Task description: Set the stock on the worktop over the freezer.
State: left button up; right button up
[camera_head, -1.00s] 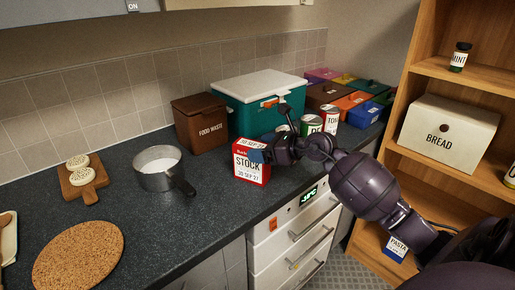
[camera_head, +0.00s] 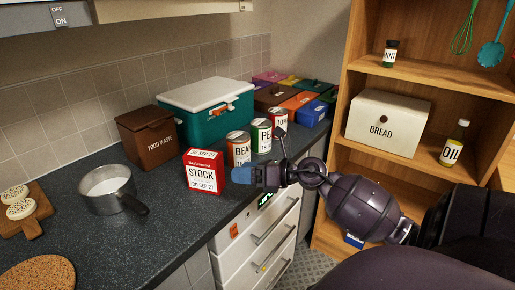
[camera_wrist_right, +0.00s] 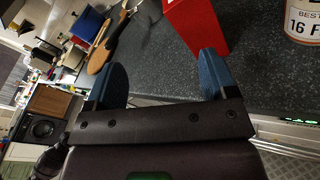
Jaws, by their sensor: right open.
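The stock (camera_head: 204,174) is a red and white box labelled STOCK. It stands upright on the dark worktop (camera_head: 165,235), near the front edge above the white drawers of the freezer (camera_head: 262,240) with its lit display. My right gripper (camera_head: 258,158) is just right of the box, open and empty. In the right wrist view the blue fingers of the gripper (camera_wrist_right: 160,68) are wide apart, with the red stock box (camera_wrist_right: 196,25) beyond the right finger, not between them. My left gripper is not in view.
Several cans, including BEANS (camera_head: 238,150), stand behind the box. A FOOD WASTE bin (camera_head: 150,138) and a green cooler box (camera_head: 207,108) stand further back. A saucepan (camera_head: 107,190) is to the left, with clear worktop between. A wooden shelf (camera_head: 370,75) is at the right.

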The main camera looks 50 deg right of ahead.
jog(key=s+a+f+m+g+h, duration=0.1)
jog(key=s+a+f+m+h, duration=0.2)
jog(key=s+f+m, duration=0.3)
jog(key=s+a+f+m+g+h, duration=0.1)
jog(key=s+a+f+m, duration=0.4)
jog(key=f+m, duration=0.7)
jog(key=s+a+f+m+g+h, duration=0.1)
jog(key=s+a+f+m+h, duration=0.3)
jog(key=f+m, duration=0.6)
jog(key=s+a+m, duration=0.2)
jog(key=m, duration=0.5)
jog(key=shift+s+m+g+h, duration=0.3)
jog(key=shift+m, duration=0.1)
